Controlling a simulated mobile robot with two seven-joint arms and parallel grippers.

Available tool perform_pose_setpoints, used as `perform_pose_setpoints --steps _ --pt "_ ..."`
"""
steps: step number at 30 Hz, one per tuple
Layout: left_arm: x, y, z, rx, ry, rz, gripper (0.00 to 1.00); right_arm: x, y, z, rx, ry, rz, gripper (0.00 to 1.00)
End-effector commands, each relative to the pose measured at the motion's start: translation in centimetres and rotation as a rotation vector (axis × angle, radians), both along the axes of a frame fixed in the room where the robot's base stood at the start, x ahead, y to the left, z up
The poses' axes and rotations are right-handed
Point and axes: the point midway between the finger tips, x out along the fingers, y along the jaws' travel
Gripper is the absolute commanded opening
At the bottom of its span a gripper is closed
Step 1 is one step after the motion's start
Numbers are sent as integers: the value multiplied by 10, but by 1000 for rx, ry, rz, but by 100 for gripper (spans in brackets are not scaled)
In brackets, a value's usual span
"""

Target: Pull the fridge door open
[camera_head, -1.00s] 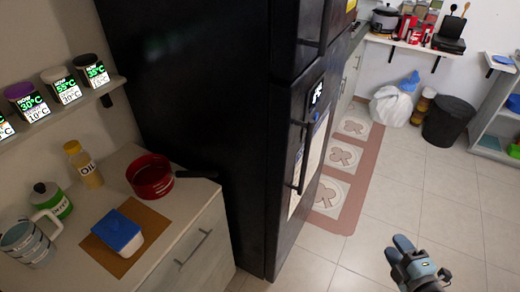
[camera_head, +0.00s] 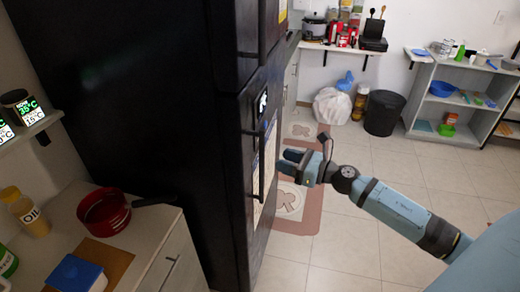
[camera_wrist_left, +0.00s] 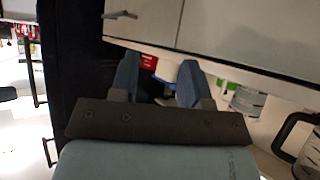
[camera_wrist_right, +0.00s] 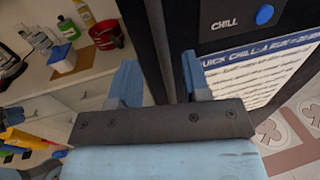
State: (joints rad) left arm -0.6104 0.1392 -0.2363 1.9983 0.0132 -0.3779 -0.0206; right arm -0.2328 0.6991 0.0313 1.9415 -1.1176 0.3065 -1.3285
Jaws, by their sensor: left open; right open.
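The black fridge (camera_head: 150,110) stands left of centre in the head view, and its lower door looks shut. The lower door has a long vertical dark handle (camera_head: 256,165). My right gripper (camera_head: 284,162) is open and empty, just right of the handle, its fingers pointing at the door. In the right wrist view its two fingers (camera_wrist_right: 160,78) are apart, with a dark vertical strip of the fridge between them; I cannot tell whether the handle is between them. My left gripper (camera_wrist_left: 156,75) is open and empty in its wrist view, outside the head view.
A counter with a red pot (camera_head: 104,211), an oil bottle (camera_head: 27,212) and a blue-lidded box (camera_head: 76,272) stands left of the fridge. A patterned mat (camera_head: 312,200) lies before the fridge. A black bin (camera_head: 384,112) and grey shelf (camera_head: 455,95) are farther back. The tiled floor right of the fridge is open.

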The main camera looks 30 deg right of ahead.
Motion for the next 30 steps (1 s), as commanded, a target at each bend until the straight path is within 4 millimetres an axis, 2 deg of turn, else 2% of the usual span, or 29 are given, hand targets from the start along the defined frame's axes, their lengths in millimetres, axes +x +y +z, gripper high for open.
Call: perform_pose_setpoints --steps 1,6,12,17,25,30 --pt "0 1 7 1 0 1 43 10 5 5 1 -3 0 43" --pt "-1 3 16 5 2 3 43 37 20 4 4 -1 -1 43" --pt "-3 7 18 12 6 9 43 59 33 2 4 0 -2 43" --pt "-3 8 19 12 7 11 43 67 38 0 3 1 0 43" --pt "-3 6 20 9 7 11 43 67 38 -1 3 1 0 43" --pt "-4 4 20 7 7 9 43 67 38 -1 3 1 0 4"
